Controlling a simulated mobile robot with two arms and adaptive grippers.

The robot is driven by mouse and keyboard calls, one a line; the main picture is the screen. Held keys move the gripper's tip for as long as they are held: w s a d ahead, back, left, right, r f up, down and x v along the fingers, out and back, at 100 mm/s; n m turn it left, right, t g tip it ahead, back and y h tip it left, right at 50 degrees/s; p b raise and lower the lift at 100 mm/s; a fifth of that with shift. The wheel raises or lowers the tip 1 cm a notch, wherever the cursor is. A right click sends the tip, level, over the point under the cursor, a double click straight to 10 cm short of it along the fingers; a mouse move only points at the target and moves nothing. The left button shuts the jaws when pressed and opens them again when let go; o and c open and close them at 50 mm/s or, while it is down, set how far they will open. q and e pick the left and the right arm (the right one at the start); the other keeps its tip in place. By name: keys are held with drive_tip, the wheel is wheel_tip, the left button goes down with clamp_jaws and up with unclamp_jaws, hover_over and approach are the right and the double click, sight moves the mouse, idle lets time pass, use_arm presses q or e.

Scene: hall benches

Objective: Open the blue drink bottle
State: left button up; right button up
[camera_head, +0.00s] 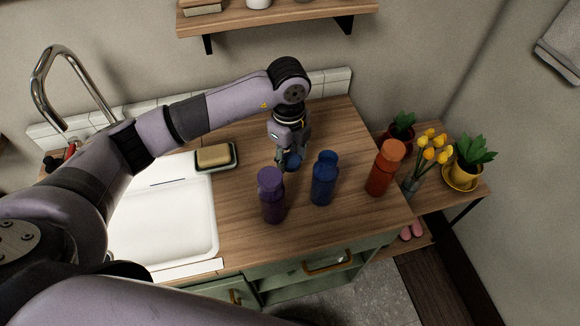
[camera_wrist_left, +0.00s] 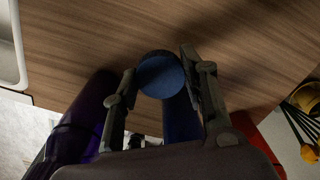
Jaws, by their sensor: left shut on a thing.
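The blue drink bottle (camera_head: 323,182) stands upright on the wooden counter, with its narrow neck bare on top. My left gripper (camera_head: 291,164) is beside it, to its left and a little behind. The gripper is shut on a round blue cap (camera_head: 292,159), apart from the bottle. In the left wrist view the cap (camera_wrist_left: 161,75) sits between the fingertips, and part of the blue bottle (camera_wrist_left: 181,122) shows behind the fingers. Whether the cap touches the counter I cannot tell. My right gripper is not in view.
A purple bottle (camera_head: 271,197) and an orange bottle (camera_head: 384,168), both capped, stand left and right of the blue one. A soap dish (camera_head: 230,165) and white sink (camera_head: 165,220) are left. Potted plants and tulips (camera_head: 431,150) stand right. The counter behind the bottles is clear.

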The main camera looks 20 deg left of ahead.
sight(290, 178)
use_arm(q)
wheel_tip(290, 178, down, 6)
drive_tip(key=shift+f+p, duration=0.1)
drive_tip(key=shift+p, duration=0.35)
drive_tip(key=shift+f, duration=0.15)
drive_tip(key=shift+f, duration=0.15)
drive_tip(key=o, duration=1.3)
